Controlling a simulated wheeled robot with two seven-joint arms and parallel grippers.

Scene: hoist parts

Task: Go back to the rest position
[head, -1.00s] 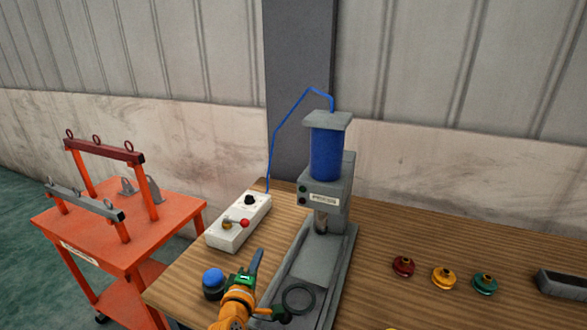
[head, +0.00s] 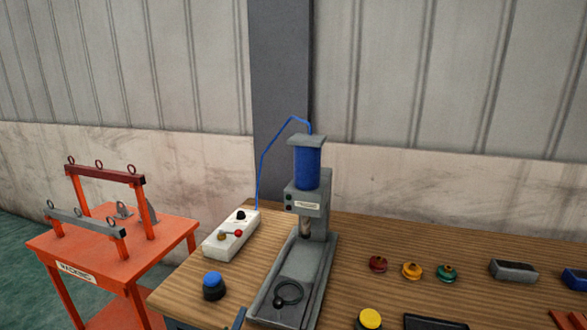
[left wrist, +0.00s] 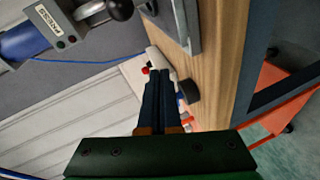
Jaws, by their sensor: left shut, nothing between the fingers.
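My left gripper (left wrist: 160,85) shows in the left wrist view with its two dark fingers together and nothing between them. In the head view only a dark fingertip (head: 240,318) shows at the bottom edge, near the table's front. It is apart from the blue push button (head: 213,285) and left of the press base. My right gripper is in neither view.
A white control box (head: 231,234) with a red-knobbed lever stands left of the press. Red (head: 377,264), yellow (head: 412,270) and green (head: 447,273) pulleys sit on the wooden table (head: 365,240). A grey tray (head: 514,270) lies right. An orange trolley (head: 115,255) stands left.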

